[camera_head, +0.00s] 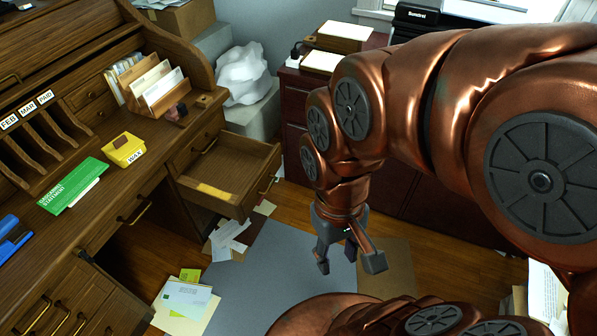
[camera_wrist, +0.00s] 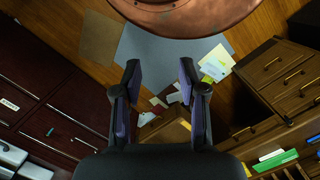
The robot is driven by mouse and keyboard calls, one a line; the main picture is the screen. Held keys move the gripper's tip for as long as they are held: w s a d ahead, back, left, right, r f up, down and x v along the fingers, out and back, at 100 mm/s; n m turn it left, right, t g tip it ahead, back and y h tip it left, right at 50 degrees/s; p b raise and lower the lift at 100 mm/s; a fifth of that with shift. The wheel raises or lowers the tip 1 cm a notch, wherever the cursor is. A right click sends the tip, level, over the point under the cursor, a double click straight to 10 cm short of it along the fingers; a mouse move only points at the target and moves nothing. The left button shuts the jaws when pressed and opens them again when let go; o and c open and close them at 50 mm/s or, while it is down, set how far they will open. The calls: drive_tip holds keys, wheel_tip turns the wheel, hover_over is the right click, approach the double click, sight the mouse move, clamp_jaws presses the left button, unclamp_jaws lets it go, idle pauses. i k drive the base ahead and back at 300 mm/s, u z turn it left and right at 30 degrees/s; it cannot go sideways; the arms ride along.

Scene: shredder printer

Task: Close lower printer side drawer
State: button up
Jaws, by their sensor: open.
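The open wooden drawer (camera_head: 245,165) sticks out of the right pedestal of the roll-top desk, below a shut drawer (camera_head: 195,145). It has a metal handle on its front and a yellow item inside. My gripper (camera_head: 348,262) hangs to the right of the drawer front and nearer to the camera, apart from it, pointing down. Its fingers are spread with nothing between them. In the wrist view my gripper (camera_wrist: 160,78) is also open, and a brown wooden part, likely the drawer (camera_wrist: 165,133), shows partly hidden behind the fingers.
Loose papers (camera_head: 230,235) lie on the floor below the drawer, beside a grey mat (camera_head: 270,275). A dark red cabinet (camera_head: 425,208) stands behind my arm, with a printer (camera_head: 415,20) on top. The desk top (camera_head: 120,170) holds folders and a yellow box.

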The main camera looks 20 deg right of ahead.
sight(229, 180)
drive_tip(key=z, duration=0.1)
drive_tip(key=i, duration=1)
drive_tip(key=k, duration=0.5)
drive_tip(key=u, duration=1.65)
drive_tip(key=i, duration=1)
drive_tip(key=z, duration=1.75)
